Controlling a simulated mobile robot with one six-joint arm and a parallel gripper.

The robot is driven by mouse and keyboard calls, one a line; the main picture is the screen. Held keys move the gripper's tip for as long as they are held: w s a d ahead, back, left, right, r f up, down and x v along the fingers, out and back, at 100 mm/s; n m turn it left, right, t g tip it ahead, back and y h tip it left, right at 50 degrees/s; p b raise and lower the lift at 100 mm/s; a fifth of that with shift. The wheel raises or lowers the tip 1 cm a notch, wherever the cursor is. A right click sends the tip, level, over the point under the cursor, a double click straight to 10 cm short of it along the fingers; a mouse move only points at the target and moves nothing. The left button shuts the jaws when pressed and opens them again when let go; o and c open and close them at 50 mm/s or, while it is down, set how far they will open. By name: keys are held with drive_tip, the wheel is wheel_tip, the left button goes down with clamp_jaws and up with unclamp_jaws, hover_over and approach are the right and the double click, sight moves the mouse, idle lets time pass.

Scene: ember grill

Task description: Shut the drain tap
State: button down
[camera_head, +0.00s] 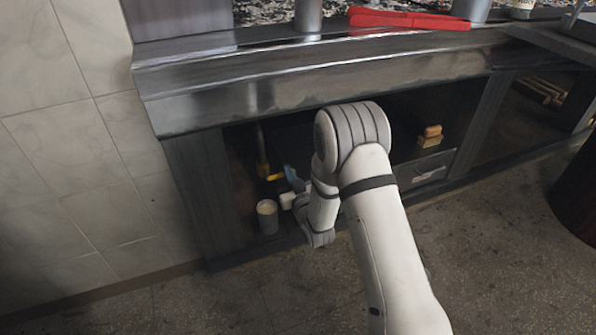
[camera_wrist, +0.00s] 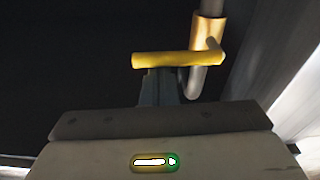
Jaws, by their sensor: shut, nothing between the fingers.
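The drain tap has a yellow lever (camera_wrist: 165,60) and a brass body (camera_wrist: 207,30) on a grey vertical pipe. In the wrist view the lever lies level, crosswise to the pipe, and reaches left from it. In the head view the yellow lever (camera_head: 275,177) shows small inside the dark opening under the counter, beside the brass body (camera_head: 262,169). My gripper (camera_wrist: 165,80) is shut and empty, its fingertips just below the lever in the wrist view. I cannot tell whether they touch it. In the head view my forearm hides part of the opening.
A grey can with pale contents (camera_head: 267,218) stands on the floor of the opening, close to my wrist. The metal counter edge (camera_head: 300,80) overhangs above. Red tongs (camera_head: 400,19) lie on top. A yellowish block (camera_head: 431,136) sits further right.

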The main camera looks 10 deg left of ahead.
drive_tip(key=shift+a+f, duration=0.1)
drive_tip(key=shift+f, duration=0.05)
drive_tip(key=shift+s, duration=0.1)
idle(0.3)
drive_tip(key=s+d+r+p, duration=0.2)
drive_tip(key=s+d+p, duration=0.2)
drive_tip(key=s, duration=0.4)
drive_tip(key=shift+d+r, duration=0.3)
drive_tip(key=shift+w, duration=0.1)
idle(0.3)
